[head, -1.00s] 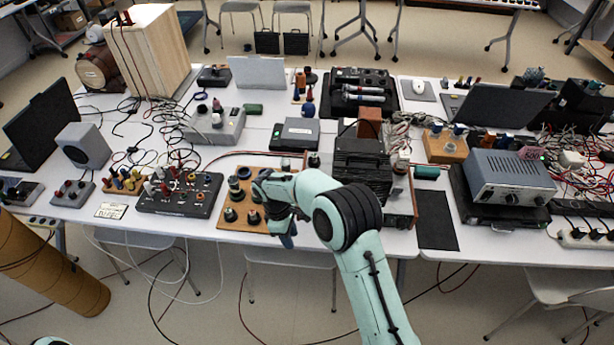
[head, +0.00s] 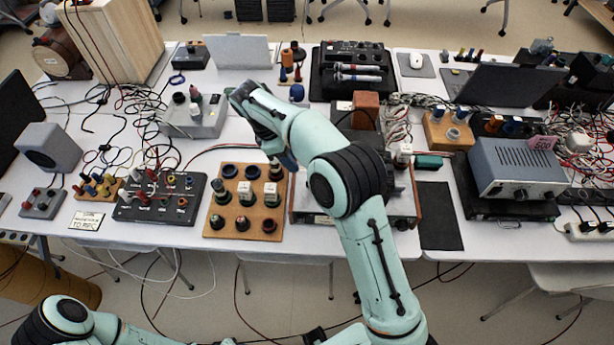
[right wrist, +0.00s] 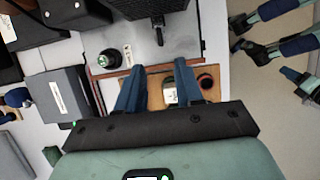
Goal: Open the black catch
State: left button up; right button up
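I cannot clearly make out a black catch. In the right wrist view a small black piece (right wrist: 158,32) sticks out from the edge of a black case (right wrist: 145,8); I cannot tell if it is the catch. My right gripper (head: 284,160) is pointed down beside the back right corner of the wooden board (head: 212,228); its hand is partly hidden by the arm. In the right wrist view its two blue fingers (right wrist: 159,72) are apart with nothing gripped. Part of my left arm (head: 70,318) shows at the lower left; its gripper is not clear.
The board carries several round sockets and knobs. A black panel with terminals (head: 150,210) lies left of it. The grey power supply (head: 515,165), the wooden block (head: 366,108) and many loose cables crowd the table. A black mat (head: 437,215) lies bare at the front.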

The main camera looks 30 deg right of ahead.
jog(key=b+x, duration=0.1)
jog(key=x, duration=1)
jog(key=shift+s+b, duration=0.1)
jog(key=shift+b, duration=0.25)
pick_arm(q)
jog(key=s+f, duration=0.1)
jog(key=f, duration=0.1)
jog(key=shift+s+f, duration=0.3)
jog(key=shift+s, duration=0.05)
pick_arm(e)
grip_shut()
